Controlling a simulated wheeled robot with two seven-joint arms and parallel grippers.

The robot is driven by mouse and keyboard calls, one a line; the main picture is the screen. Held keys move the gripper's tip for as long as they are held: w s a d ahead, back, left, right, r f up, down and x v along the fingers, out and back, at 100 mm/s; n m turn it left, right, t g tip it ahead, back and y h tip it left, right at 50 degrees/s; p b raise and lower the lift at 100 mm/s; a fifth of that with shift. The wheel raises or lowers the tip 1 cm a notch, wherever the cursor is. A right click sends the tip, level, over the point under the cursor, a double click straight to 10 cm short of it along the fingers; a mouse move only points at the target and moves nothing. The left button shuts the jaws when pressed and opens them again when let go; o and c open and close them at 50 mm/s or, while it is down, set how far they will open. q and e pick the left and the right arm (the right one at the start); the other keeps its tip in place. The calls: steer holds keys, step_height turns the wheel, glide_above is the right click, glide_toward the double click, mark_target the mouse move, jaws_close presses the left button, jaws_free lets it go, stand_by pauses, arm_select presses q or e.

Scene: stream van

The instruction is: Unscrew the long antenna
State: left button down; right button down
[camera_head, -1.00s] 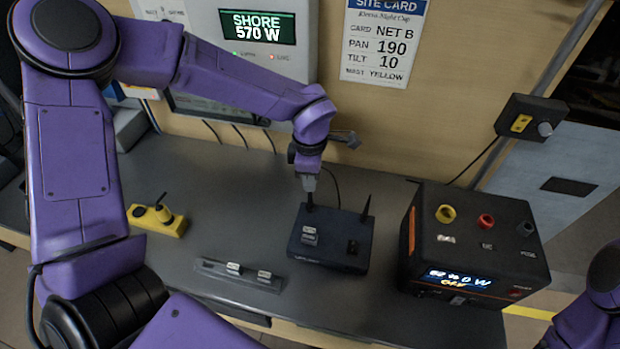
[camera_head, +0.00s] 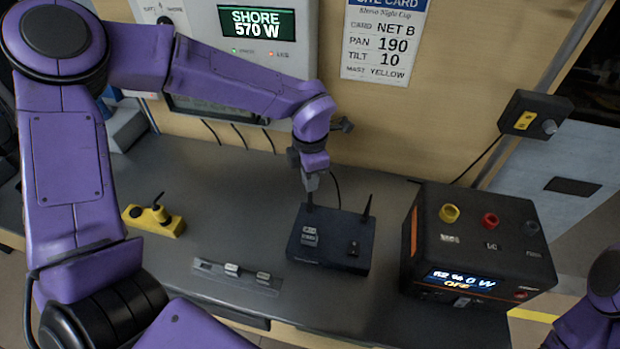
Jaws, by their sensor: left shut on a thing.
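A dark router box (camera_head: 330,240) lies on the grey counter, with small light blocks on its top. A black antenna (camera_head: 368,204) stands at its back right corner, leaning slightly. My left gripper (camera_head: 309,196) points down at the router's back left corner and is shut on the other antenna (camera_head: 309,206). Only the lower end of that antenna shows, at the box; the jaws hide the rest. My right arm shows only in part at the lower right edge, and its gripper is out of view.
A black power box (camera_head: 475,243) with coloured knobs stands right of the router. A yellow block (camera_head: 154,220) with a black plug sits at the left. A grey strip (camera_head: 237,276) with small blocks lies near the front edge. The wall panel (camera_head: 262,60) rises behind.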

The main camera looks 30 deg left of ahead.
arm_select(q)
steer(key=shift+n+b, duration=0.35)
steer(key=shift+n, duration=0.85)
steer(key=c, duration=1.3)
jaws_free()
steer(key=m+p, duration=0.4)
steer(key=p, duration=0.1)
